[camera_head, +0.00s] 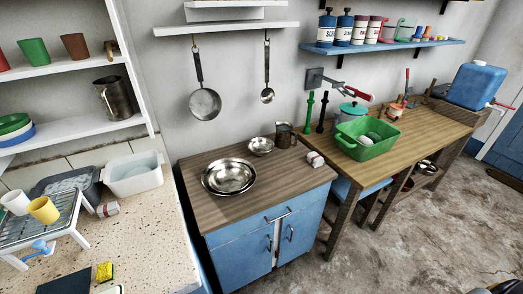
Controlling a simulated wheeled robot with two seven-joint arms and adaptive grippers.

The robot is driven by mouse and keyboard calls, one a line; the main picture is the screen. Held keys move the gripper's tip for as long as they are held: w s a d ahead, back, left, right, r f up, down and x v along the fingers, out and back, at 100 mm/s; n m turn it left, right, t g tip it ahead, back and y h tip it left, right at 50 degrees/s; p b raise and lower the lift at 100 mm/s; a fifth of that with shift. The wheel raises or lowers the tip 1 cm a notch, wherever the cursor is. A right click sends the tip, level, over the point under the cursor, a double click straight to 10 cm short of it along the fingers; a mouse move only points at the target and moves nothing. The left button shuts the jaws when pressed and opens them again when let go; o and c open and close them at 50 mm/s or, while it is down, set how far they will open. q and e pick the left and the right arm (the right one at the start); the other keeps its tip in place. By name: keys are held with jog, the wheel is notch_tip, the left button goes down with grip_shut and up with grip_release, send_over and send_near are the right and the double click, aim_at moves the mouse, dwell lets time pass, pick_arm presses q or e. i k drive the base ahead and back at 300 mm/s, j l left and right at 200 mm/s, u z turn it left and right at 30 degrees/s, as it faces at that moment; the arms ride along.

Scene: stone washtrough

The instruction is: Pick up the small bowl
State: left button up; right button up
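The small metal bowl (260,146) sits upright on the wooden top of the blue cabinet (235,205), near the wall. Larger shiny metal bowls (229,177), seemingly nested, stand in front of it and to its left, a little apart. A dark metal mug (286,135) stands close to its right side. The small bowl looks empty and its rim is in clear view.
A red-and-white packet (314,159) lies at the cabinet top's right edge. A pan (204,104) and a ladle (267,95) hang above. A green basin (368,138) stands on the right table. The cabinet top's front is clear, as is the floor (400,245).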

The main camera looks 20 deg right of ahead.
aim_at(260, 146)
jog(key=i+l+u, duration=0.1)
jog(key=l+u, duration=0.25)
jog(key=l, duration=0.25)
jog(key=l+u, duration=0.35)
jog(key=l, duration=0.3)
jog(key=l+u, duration=0.35)
jog(key=l, duration=0.3)
jog(key=k+l+u, duration=0.2)
jog(key=l+u, duration=0.15)
jog(key=l, duration=0.25)
